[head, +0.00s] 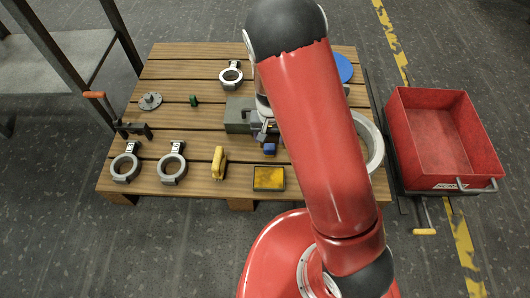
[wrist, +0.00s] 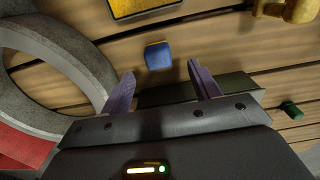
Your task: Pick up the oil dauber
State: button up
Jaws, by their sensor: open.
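A small blue block, which looks to be the oil dauber (head: 270,148), stands on the slatted wooden pallet (head: 205,130). In the wrist view the blue dauber (wrist: 158,56) shows just beyond and between my two fingertips. My gripper (wrist: 162,80) is open with nothing between its fingers. In the head view my gripper (head: 264,135) is close to the dauber, on its far side, and my red arm partly hides the area. I cannot tell the exact height of the fingers above it.
A yellow pad in a dark tray (head: 269,179) and a yellow tool (head: 218,162) lie nearby. A grey-green box (head: 238,115) sits beside the gripper. A large grey ring (head: 374,145) is on the right. Several ring castings and a red bin (head: 445,135) stand around.

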aim_at(270, 146)
notch_tip(270, 146, down, 8)
jog(key=shift+d+r+b, duration=0.15)
jog(key=shift+b, duration=0.85)
jog(key=shift+r, duration=0.1)
jog(key=c, duration=1.1)
jog(key=shift+c, duration=0.2)
notch_tip(270, 146, up, 20)
jog(key=p, duration=0.4)
jog(key=shift+p, duration=0.4)
jog(key=o, duration=0.5)
jog(key=c, duration=0.3)
